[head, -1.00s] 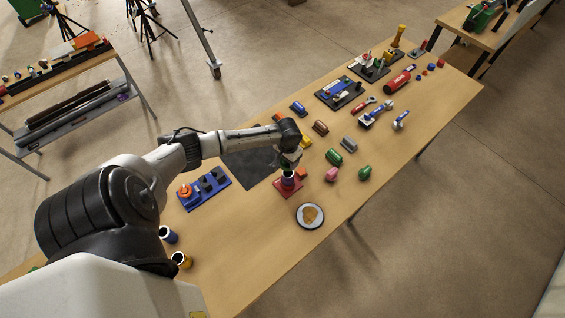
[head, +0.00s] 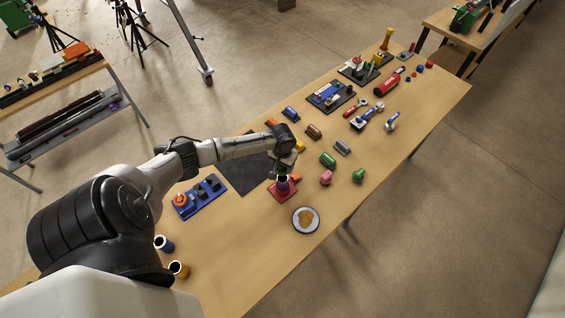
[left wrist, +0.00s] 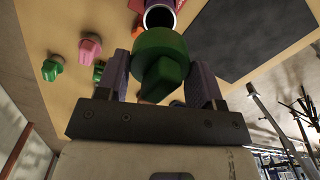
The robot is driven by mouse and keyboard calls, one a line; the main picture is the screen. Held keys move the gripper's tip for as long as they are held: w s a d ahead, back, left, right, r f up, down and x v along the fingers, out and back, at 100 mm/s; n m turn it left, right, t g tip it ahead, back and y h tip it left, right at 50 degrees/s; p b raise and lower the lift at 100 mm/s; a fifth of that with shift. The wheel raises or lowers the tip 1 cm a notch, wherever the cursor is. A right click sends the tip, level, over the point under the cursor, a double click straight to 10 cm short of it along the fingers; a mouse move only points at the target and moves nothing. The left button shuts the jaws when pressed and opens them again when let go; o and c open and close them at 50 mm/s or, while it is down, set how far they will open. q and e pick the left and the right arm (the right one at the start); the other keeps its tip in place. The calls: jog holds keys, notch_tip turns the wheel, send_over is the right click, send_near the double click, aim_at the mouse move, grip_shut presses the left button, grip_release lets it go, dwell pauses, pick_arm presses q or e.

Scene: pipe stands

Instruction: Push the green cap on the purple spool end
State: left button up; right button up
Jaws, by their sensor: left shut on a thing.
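The green cap (left wrist: 160,57) is held between the two fingers of my left gripper (left wrist: 160,80), in the left wrist view. Just beyond the cap is the spool's open end (left wrist: 160,17), a pale rim around a dark hollow. Much of the rim shows past the cap, so the cap does not fully cover it. In the head view my left gripper (head: 284,170) is right above the purple spool (head: 283,185). The spool stands upright on a red base (head: 282,196). I cannot tell whether cap and spool touch. My right gripper is not in view.
A round plate (head: 306,220) lies close to the red base. A pink piece (head: 326,177) and green pieces (head: 328,159) are to the right. A blue fixture (head: 199,196) is to the left, a dark mat (head: 243,165) behind.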

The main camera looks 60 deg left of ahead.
aim_at(282, 172)
pick_arm(q)
notch_tip(282, 172, down, 4)
jog(key=shift+f+b, duration=0.1)
jog(key=shift+b, duration=0.85)
jog(key=shift+f, duration=0.5)
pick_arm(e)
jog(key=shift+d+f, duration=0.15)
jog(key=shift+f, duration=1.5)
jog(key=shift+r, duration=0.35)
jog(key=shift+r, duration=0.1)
pick_arm(q)
jog(key=shift+p, duration=0.45)
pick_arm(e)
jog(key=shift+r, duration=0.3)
pick_arm(q)
jog(key=shift+f, duration=0.1)
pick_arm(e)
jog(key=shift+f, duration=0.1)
pick_arm(q)
jog(key=shift+f+b, duration=0.55)
jog(key=shift+f, duration=0.2)
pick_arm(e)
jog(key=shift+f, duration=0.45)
pick_arm(q)
jog(key=shift+f+b, duration=0.6)
jog(key=shift+f, duration=0.45)
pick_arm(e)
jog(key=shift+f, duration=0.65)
